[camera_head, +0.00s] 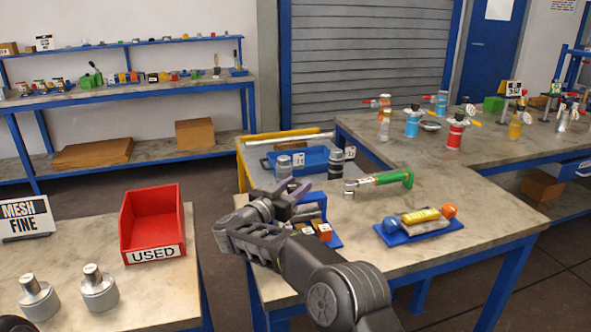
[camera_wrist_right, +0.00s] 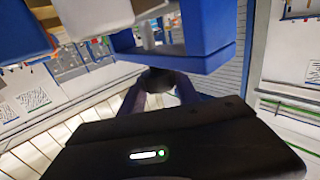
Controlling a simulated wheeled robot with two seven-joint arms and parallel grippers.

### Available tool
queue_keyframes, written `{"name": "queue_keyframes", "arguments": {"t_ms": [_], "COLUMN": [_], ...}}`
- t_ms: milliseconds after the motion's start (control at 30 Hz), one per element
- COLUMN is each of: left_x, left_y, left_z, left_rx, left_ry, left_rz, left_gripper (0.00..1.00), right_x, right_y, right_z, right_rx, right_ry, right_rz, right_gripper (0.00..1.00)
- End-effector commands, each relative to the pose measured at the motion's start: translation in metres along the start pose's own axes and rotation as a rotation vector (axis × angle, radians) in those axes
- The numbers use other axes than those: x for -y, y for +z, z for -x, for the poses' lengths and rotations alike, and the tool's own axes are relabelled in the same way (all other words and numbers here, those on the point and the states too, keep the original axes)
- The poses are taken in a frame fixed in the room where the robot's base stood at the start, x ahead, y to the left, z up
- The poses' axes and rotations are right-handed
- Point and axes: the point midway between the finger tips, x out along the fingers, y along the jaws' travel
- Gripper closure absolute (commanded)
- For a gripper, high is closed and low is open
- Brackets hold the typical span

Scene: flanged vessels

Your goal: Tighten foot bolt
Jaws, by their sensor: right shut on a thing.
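My right gripper (camera_head: 289,193) is over the left part of the middle table, beside a blue stand (camera_head: 318,198). In the right wrist view its two fingers are closed on a small dark round piece (camera_wrist_right: 158,80), under a large blue part (camera_wrist_right: 205,35). I cannot tell what this piece is, and no foot bolt can be picked out clearly. A green-handled wrench (camera_head: 380,181) lies on the table right of the gripper. A grey vessel (camera_head: 283,168) and a dark-and-grey vessel (camera_head: 335,166) stand behind the gripper.
A blue tray (camera_head: 394,235) with a yellow-topped block and coloured knobs lies at the front right. A red USED bin (camera_head: 152,222) and metal weights (camera_head: 98,292) stand on the left table. Bare tabletop (camera_head: 480,210) shows at the right.

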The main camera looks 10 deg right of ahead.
Motion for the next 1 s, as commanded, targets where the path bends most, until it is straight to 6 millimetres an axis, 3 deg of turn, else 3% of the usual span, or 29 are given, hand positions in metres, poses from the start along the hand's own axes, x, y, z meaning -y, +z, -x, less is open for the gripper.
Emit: {"name": "queue_keyframes", "arguments": {"t_ms": [33,200,700,733,1000], "left_x": [-0.004,-0.007,-0.007,-0.007,-0.007], "left_y": [0.0,0.0,0.0,0.0,0.0], "left_z": [0.009,0.017,0.018,0.018,0.019], "left_rx": [0.0,0.0,0.0,0.0,0.0], "left_ry": [0.0,0.0,0.001,0.001,0.0], "left_rz": [0.0,0.001,0.001,0.001,0.001], "left_gripper": [1.0,1.0,1.0,1.0,1.0], "right_x": [0.001,0.0,-0.001,-0.001,-0.001], "right_y": [-0.003,0.0,0.003,0.003,0.002], "right_z": [0.0,-0.001,-0.002,-0.002,-0.001], "right_rx": [0.001,0.001,0.003,0.003,0.002], "right_ry": [0.021,0.075,0.099,0.099,0.098], "right_rz": [0.001,0.001,0.002,0.002,0.001], "right_gripper": [1.0,1.0,1.0,0.61,0.4]}}
